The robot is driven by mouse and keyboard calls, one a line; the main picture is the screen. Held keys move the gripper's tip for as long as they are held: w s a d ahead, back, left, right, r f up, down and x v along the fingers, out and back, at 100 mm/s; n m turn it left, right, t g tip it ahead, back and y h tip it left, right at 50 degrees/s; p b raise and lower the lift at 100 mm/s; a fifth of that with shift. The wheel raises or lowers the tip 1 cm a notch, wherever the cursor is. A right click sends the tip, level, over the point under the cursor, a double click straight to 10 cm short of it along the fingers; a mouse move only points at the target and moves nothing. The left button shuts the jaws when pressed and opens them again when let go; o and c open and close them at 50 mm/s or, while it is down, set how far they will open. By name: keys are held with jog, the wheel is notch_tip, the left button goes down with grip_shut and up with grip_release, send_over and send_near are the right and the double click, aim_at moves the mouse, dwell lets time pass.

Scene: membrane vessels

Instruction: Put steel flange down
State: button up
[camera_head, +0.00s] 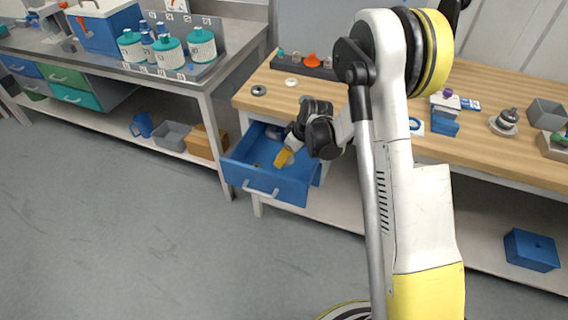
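My gripper (287,153) reaches down over the open blue drawer (238,172) under the wooden bench. Its end is small and partly hidden by my wrist, so I cannot tell whether the fingers are apart or shut. No steel flange shows clearly in it. A dark grey ring (259,90), which may be a flange, lies flat on the bench's left end. Small grey and orange items lie in the drawer, too small to make out.
The wooden bench (470,135) holds a dark rack (312,68), a pale disc (291,82), a grey fitting on a dish (506,120) and a grey bin (546,114). A steel bench (120,72) with teal-capped bottles stands left. The floor in front is clear.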

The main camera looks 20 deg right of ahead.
aim_at(286, 174)
notch_tip(286, 174, down, 10)
jog(key=b, duration=0.4)
jog(key=shift+r, duration=0.2)
jog(key=o, duration=1.3)
jog(key=shift+f, duration=0.15)
jog(key=shift+o, duration=0.2)
